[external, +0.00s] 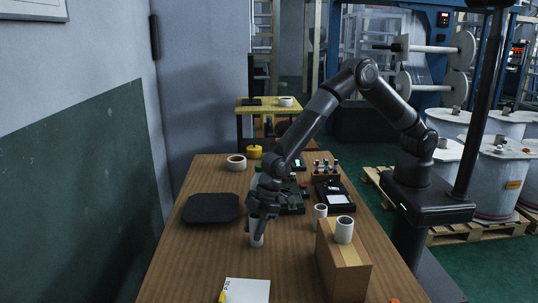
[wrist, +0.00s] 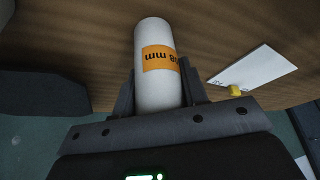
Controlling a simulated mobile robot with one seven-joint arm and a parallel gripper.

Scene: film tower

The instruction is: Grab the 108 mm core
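A white core (wrist: 155,95) with an orange label lies between the two fingers of my gripper (wrist: 157,85) in the wrist view. The label is upside down; its end reads "8 mm" and its start is hard to read. Both fingers lie against the core's sides, with no clear gap. In the external view my gripper (external: 260,208) points down over the front middle of the table, with the core (external: 257,236) below it. The core's lower end is at or close to the tabletop; I cannot tell whether it touches.
A wooden block (external: 345,268) with a white core (external: 344,230) on top stands to the right; another core (external: 320,216) is behind it. A black tray (external: 211,208) lies left. A white card (external: 247,291) lies in front. Black devices (external: 328,194) and a wide ring (external: 236,163) are farther back.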

